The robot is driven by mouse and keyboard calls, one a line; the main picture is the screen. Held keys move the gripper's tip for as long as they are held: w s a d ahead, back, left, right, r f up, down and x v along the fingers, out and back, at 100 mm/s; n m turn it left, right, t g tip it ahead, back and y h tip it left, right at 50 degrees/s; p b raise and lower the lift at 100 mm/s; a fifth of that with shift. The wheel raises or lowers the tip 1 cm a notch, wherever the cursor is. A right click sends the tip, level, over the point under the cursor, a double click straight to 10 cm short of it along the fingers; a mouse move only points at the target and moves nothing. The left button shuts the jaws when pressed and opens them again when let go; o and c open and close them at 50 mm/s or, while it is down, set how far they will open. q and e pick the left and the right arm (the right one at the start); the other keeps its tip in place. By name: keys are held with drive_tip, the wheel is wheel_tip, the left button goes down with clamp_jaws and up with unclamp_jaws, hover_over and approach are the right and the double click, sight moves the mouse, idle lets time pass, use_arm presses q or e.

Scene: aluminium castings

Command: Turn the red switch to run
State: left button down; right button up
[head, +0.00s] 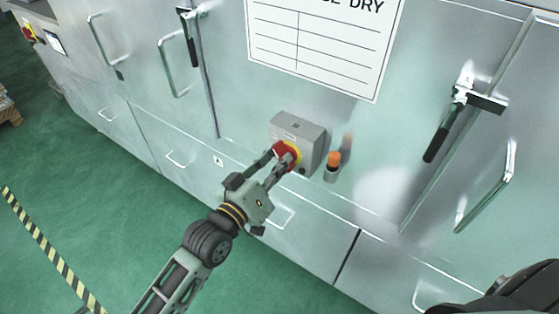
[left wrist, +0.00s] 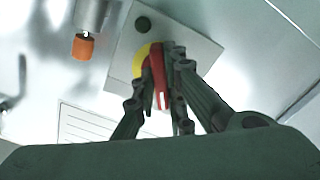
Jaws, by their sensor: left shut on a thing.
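The red switch (head: 286,152) is a red handle on a yellow round plate, fixed to the front of a grey box (head: 311,133) on the metal cabinet. My left gripper (head: 279,157) reaches up from the lower left and is shut on the red handle. In the left wrist view the red handle (left wrist: 158,72) stands between the two fingers, with part of the yellow plate (left wrist: 142,62) showing beside it. The fingers hide part of the switch, and no run marking is readable. My right gripper is not in view; a dark part of my body shows at the lower right.
An orange-topped cylinder (head: 333,160) sticks out just right of the box; its orange end also shows in the left wrist view (left wrist: 83,46). Door latches with black handles (head: 437,140) and bar handles (head: 487,189) stand out from the cabinet. Green floor (head: 90,185) is clear at left.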

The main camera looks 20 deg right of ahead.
use_arm(q)
drive_tip(key=m+p, duration=0.1)
drive_tip(key=m, duration=0.5)
drive_tip(key=shift+f, duration=0.15)
drive_tip(key=shift+m, duration=0.4)
drive_tip(key=c, duration=1.8)
unclamp_jaws()
drive_tip(key=v, duration=1.2)
